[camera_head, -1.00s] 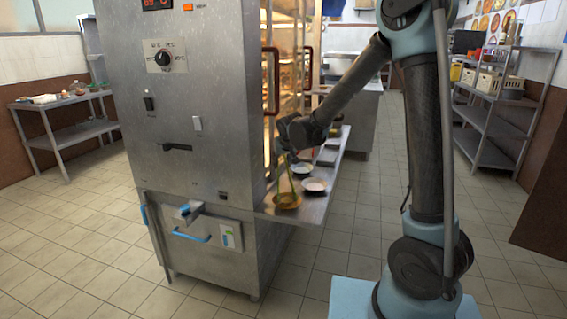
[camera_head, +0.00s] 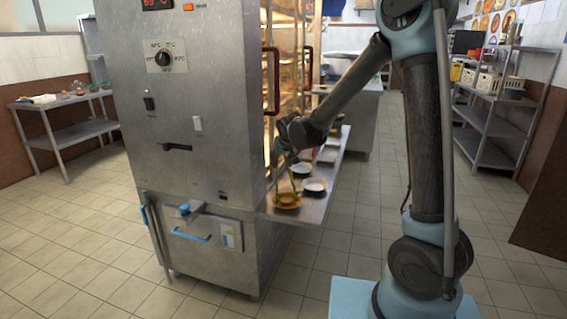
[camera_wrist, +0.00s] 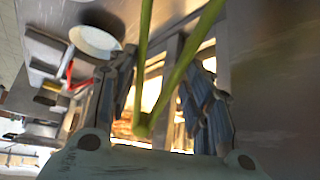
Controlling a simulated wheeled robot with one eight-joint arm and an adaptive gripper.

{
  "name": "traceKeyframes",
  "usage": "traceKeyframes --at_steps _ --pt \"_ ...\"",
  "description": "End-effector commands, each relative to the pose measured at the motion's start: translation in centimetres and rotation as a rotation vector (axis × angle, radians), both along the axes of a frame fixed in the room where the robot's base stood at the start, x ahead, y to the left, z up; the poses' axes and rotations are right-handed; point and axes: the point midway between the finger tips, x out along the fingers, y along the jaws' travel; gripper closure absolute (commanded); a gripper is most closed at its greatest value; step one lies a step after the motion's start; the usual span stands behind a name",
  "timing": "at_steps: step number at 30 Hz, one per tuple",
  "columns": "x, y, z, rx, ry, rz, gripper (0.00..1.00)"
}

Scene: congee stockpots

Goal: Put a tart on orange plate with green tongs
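The orange plate (camera_head: 287,202) lies near the front end of the steel shelf in the head view. The green tongs (camera_head: 294,182) hang down from my gripper (camera_head: 284,152) to this plate, tips at or just above it. In the wrist view the green tongs (camera_wrist: 144,62) form an open V between the fingers of my gripper (camera_wrist: 165,95), joint near the palm. The fingers are apart, one on each side of the tongs. A tart cannot be made out on the plate or between the tips.
The steel shelf (camera_head: 316,209) juts from a tall steel cabinet (camera_head: 185,105). Pale dishes (camera_head: 314,186) stand behind the plate. The wrist view shows a white dish (camera_wrist: 95,41) and red tongs (camera_wrist: 70,74). The cabinet's handled door frame (camera_head: 271,80) is near my gripper.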

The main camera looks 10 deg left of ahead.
Motion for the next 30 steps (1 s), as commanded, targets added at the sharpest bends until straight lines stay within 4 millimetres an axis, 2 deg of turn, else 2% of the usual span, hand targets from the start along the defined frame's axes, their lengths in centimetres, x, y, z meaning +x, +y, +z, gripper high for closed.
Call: traceKeyframes --at_steps 8,30 --pt "0.0 0.0 0.2 0.000 0.000 0.000 0.55" --pt "0.0 0.0 8.9 0.000 0.000 0.000 0.55"
